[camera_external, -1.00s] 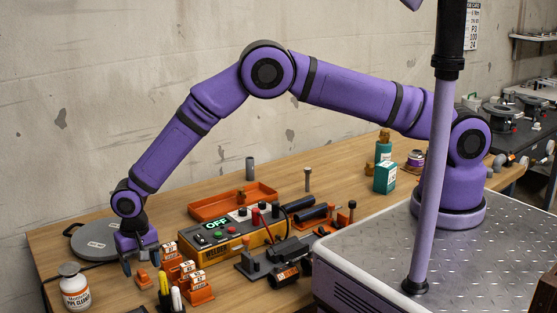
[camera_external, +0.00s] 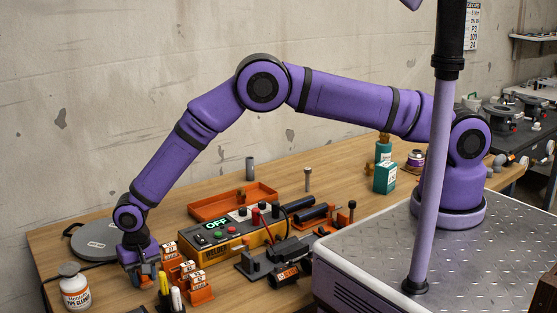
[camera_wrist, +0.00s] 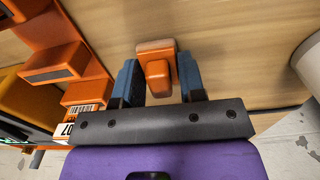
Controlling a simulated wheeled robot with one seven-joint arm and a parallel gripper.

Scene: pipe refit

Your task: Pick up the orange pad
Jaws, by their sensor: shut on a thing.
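The orange pad (camera_wrist: 157,67) is a small block between the two blue-grey fingers of my gripper (camera_wrist: 158,80) in the wrist view. The fingers are shut on it from both sides. The pad appears low, at or very close to the wooden table top; I cannot tell whether it touches. In the external view my gripper (camera_external: 146,274) points down at the left end of the table, and the pad is mostly hidden by the fingers there.
Orange numbered holders (camera_external: 181,270) stand just right of my gripper. A white bottle (camera_external: 74,289) stands to its left. A grey disc (camera_external: 97,240) lies behind it. The yellow welder box (camera_external: 233,238) and an orange tray (camera_external: 232,203) are farther right.

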